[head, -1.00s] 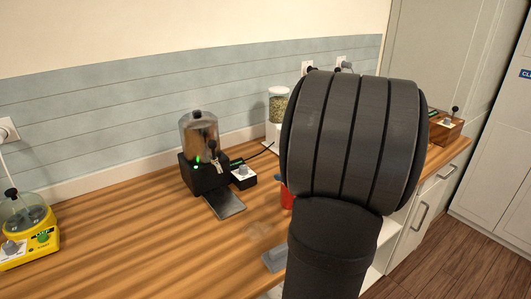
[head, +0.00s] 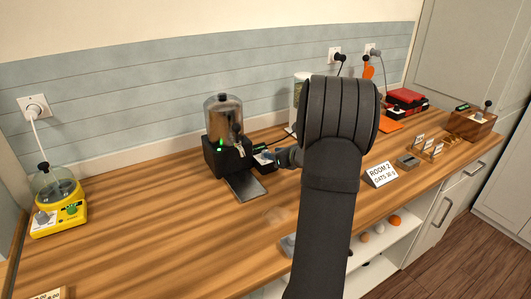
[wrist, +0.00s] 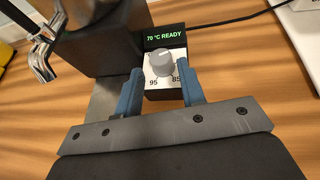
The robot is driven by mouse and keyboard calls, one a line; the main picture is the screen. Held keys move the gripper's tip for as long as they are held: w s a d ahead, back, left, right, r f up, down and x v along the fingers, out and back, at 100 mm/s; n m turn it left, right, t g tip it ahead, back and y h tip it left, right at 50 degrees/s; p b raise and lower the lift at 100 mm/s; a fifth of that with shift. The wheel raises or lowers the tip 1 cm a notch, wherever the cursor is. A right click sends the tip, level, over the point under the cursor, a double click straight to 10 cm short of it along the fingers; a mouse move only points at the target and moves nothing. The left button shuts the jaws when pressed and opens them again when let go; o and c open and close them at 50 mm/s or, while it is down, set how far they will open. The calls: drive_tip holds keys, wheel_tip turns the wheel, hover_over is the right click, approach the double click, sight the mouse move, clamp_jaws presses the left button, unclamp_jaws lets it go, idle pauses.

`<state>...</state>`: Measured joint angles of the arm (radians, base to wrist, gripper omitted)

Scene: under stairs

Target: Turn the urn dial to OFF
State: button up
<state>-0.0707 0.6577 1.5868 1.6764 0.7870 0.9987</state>
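The urn (head: 224,125) is a clear and metallic tank on a black base with a green light and a tap. Its black control box (head: 263,163) stands to its right. In the wrist view, the grey round dial (wrist: 163,62) sits on the box's pale face, with 95 and 85 printed near it. The display (wrist: 164,38) reads 70 °C READY. My gripper (wrist: 160,84) is open, its blue fingers apart to the left and right of the dial's near side. I cannot tell whether they touch it. In the head view my gripper (head: 284,157) is at the box's right side.
A drip tray (head: 245,187) lies in front of the urn. A yellow appliance (head: 58,205) stands at the far left. A ROOM 2 oats card (head: 380,174) and a red device (head: 407,101) are to the right. A black cable (wrist: 235,18) runs behind the box. The counter's left middle is clear.

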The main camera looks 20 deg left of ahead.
drive_tip(key=x, duration=0.6)
drive_tip(key=c, duration=0.7)
